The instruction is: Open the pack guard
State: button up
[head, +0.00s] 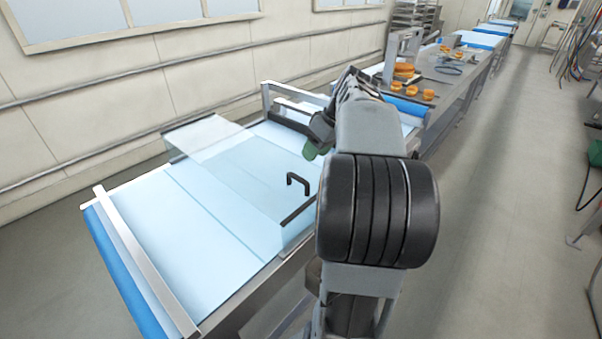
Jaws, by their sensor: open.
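The pack guard (208,137) is a clear box-like cover that stands over the pale blue conveyor belt, and it looks lowered. Its black handle (298,181) is on the side nearer me, above a dark lower edge. My gripper (313,151) is beyond the handle and higher in the picture, with a green tip showing. It is apart from the handle in the picture and holds nothing that I can see. My arm hides much of the gripper, so the gap between its fingers is not clear.
Farther along the line, orange-brown rounds (411,90) lie on a metal table (459,88). A wall with a rail is on the left. The floor aisle (510,180) on the right is clear.

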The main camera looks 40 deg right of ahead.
jog(key=x, duration=0.9)
jog(key=shift+f, duration=0.1)
grip_shut()
dwell(0.4)
